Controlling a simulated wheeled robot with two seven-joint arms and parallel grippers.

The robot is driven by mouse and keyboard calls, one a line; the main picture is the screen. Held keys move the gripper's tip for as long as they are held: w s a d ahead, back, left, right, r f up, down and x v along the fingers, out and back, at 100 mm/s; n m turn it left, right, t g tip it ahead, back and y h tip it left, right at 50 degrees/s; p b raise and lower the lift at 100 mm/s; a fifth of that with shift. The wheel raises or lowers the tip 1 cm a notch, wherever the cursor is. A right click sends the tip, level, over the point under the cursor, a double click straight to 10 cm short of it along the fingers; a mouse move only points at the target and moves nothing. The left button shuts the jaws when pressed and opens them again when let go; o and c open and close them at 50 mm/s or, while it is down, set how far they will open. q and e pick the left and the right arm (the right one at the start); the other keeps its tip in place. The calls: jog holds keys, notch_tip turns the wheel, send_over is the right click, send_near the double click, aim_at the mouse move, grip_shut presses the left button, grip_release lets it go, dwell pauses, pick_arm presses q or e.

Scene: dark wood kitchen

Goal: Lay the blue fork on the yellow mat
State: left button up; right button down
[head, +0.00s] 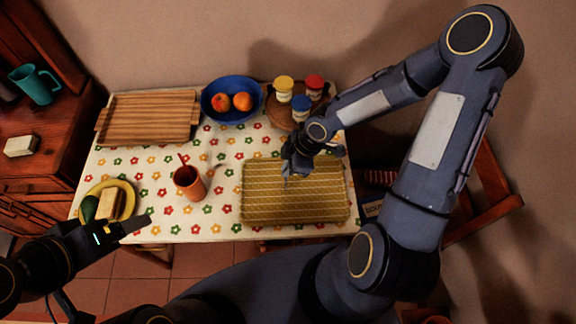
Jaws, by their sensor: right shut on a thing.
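The yellow mat (320,200) lies flat at the right front of the table, with a woven, striped look. My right gripper (291,172) is over the left back part of the mat, shut on a thin bluish piece, the blue fork (286,182). Only a small part of the fork shows below the jaws, pointing down; the rest is hidden by the gripper. I cannot tell whether its tip touches the mat. My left gripper (137,227) is by the table's front left edge; its jaw opening is unclear.
An orange-brown cup (189,184) with a red utensil stands left of the mat. A blue fruit bowl (231,115), a round wooden tray (277,113) with jars, and a wooden board (150,120) are at the back. A yellow plate (129,197) with food is near my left gripper.

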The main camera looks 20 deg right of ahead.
jog(key=c, duration=1.6)
grip_release()
jog(key=shift+o, duration=0.2)
jog(key=shift+r+p, duration=0.2)
jog(key=shift+p, duration=0.1)
jog(key=p+v, duration=0.2)
jog(key=v, duration=1)
jog(key=s+d+r+m+t, duration=0.2)
jog(key=s+r+m+t, duration=0.2)
jog(key=s+r+m, duration=1)
jog(key=m, duration=0.2)
jog(key=shift+m, duration=0.3)
jog(key=shift+s, duration=0.1)
